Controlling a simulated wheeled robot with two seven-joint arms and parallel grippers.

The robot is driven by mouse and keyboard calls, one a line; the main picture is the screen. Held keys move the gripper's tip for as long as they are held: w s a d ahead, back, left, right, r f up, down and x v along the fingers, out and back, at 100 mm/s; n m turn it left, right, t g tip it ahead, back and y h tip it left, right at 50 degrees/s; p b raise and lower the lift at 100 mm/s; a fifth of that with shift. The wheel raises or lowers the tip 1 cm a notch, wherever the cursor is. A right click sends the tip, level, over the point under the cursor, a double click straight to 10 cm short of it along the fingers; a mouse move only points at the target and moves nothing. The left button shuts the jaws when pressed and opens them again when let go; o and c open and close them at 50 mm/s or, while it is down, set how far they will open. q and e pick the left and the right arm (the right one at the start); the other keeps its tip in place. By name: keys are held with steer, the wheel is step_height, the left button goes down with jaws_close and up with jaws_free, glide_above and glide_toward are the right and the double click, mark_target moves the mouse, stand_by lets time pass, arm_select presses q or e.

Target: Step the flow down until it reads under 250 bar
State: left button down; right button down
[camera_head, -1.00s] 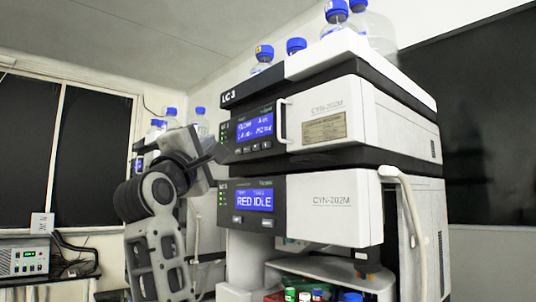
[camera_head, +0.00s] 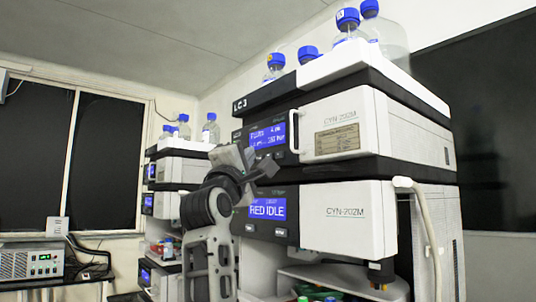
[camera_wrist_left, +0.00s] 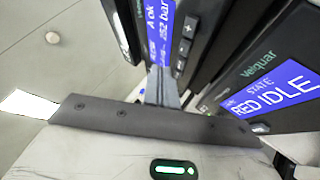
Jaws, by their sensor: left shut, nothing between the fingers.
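The upper module of the stack labelled LC 3 has a blue display (camera_head: 267,137), which also shows in the left wrist view (camera_wrist_left: 160,28). It carries "A ok" and a bar reading that ends in 52 in the wrist view; its first digit is unclear. My left gripper (camera_head: 252,160) is shut and empty, with its tips just in front of the lower edge of this panel. In the left wrist view the fingers (camera_wrist_left: 163,90) reach the panel's lower part beside the display. They hide some of the buttons, and I cannot tell whether they touch one. My right gripper is out of view.
The lower module's display (camera_head: 267,208) reads RED IDLE, close below my left gripper. A vertical handle (camera_head: 295,131) stands out right of the upper panel. Blue-capped bottles (camera_head: 347,22) stand on top. A second stack (camera_head: 178,165) stands behind left.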

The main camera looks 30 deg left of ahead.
mark_target(267, 149)
arm_select(q)
steer(key=shift+w+d, duration=0.2)
steer(key=shift+w, duration=0.25)
steer(key=shift+w+d, duration=0.2)
steer(key=shift+w, duration=0.25)
stand_by(1.4)
steer(key=shift+w+d, duration=0.15)
steer(key=shift+w, duration=0.25)
steer(key=shift+w+d, duration=0.15)
steer(key=shift+w, duration=0.2)
stand_by(0.6)
stand_by(0.4)
steer(key=shift+s+a+b, duration=0.3)
steer(key=shift+s, duration=0.45)
